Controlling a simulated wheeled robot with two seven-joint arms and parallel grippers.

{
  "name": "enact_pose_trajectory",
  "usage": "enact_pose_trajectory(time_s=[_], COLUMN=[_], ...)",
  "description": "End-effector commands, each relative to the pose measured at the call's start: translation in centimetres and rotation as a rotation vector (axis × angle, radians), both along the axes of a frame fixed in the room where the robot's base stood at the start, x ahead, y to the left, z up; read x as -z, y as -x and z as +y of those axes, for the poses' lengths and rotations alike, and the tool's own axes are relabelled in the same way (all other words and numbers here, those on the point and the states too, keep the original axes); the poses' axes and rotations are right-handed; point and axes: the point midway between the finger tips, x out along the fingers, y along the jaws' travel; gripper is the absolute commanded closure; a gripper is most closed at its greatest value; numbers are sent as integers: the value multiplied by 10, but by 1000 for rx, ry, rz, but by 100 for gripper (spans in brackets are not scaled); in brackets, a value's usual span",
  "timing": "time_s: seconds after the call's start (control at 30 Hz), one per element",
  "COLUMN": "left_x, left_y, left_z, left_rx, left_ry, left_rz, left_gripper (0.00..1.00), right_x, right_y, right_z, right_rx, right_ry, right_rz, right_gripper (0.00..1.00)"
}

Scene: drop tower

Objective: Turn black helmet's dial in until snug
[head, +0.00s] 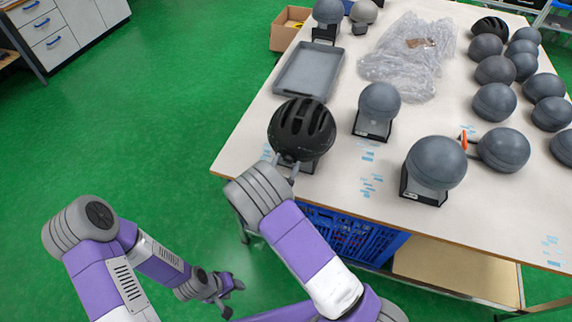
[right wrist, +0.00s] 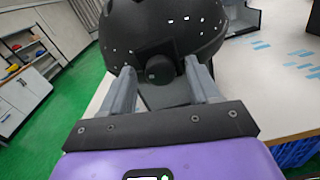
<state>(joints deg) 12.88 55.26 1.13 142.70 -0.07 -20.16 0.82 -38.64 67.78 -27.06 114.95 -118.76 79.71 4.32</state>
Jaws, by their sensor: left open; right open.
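The black helmet (head: 301,128) sits on a headform on a dark stand at the table's near left corner. In the right wrist view the back of the helmet (right wrist: 165,28) fills the top, with a small dark round dial (right wrist: 159,68) at its lower middle. My right gripper (right wrist: 160,80) is open, with one finger on each side of the dial; I cannot tell whether either finger touches it. In the head view the right gripper (head: 293,172) is mostly hidden behind its own wrist. My left gripper (head: 226,297) is open and empty, low over the green floor, away from the table.
Grey headforms on stands (head: 379,103) (head: 436,163) stand right of the helmet. A blue crate (head: 350,236) sits below the table.

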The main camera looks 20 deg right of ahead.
Motion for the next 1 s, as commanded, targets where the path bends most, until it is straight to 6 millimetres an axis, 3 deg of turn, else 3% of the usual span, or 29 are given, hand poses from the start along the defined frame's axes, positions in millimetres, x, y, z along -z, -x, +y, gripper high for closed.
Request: enact_pose_trajectory(time_s=[0.27,0.67,1.0], left_x=[0,0,7], left_y=[0,0,0], left_z=[0,0,0], left_rx=[0,0,0], left_ry=[0,0,0], left_rz=[0,0,0], left_gripper=[53,53,53], right_x=[0,0,2], right_y=[-2,-2,-2], right_z=[-2,-2,-2], right_rx=[1,1,1], right_ry=[-1,0,-48], right_rz=[1,2,-32], right_gripper=[39,95,96])
